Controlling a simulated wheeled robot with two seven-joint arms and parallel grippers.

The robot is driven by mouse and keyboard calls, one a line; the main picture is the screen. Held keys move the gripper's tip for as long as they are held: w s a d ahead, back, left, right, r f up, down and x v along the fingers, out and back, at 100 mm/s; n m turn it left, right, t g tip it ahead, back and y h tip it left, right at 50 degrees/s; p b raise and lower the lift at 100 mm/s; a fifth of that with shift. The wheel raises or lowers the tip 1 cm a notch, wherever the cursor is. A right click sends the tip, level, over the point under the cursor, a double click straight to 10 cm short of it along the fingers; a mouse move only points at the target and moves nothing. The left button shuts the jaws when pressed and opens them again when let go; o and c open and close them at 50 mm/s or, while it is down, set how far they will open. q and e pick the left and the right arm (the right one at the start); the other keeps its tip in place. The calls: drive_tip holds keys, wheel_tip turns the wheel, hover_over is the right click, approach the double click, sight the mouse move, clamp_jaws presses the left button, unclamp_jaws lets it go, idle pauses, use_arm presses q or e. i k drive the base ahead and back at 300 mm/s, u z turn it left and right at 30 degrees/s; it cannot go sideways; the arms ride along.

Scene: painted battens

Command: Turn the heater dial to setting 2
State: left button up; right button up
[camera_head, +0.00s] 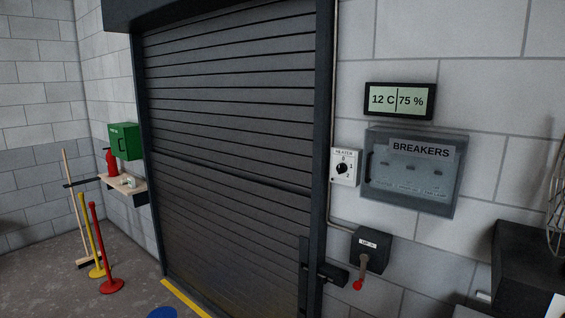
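The heater dial is a black round knob (342,168) on a small white plate (345,181) fixed to the block wall, just right of the roller door's frame. The plate carries a heading at the top and the marks 0, 1 and others around the knob. The knob's pointer is too small to read surely. Neither of my grippers shows in the head view, so nothing is seen touching the dial.
A grey breaker box (412,205) with a clear cover hangs close right of the dial, under a display (400,101) reading 12 C and 75 %. A switch box (371,250) with a red-tipped lever sits below. A dark roller door (230,130) stands left. A dark block (520,265) is at right.

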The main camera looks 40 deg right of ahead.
sight(341, 168)
drive_tip(key=z, duration=0.15)
drive_tip(key=i, duration=1.95)
drive_tip(key=z, duration=1.75)
drive_tip(key=i, duration=0.9)
drive_tip(key=z, duration=0.65)
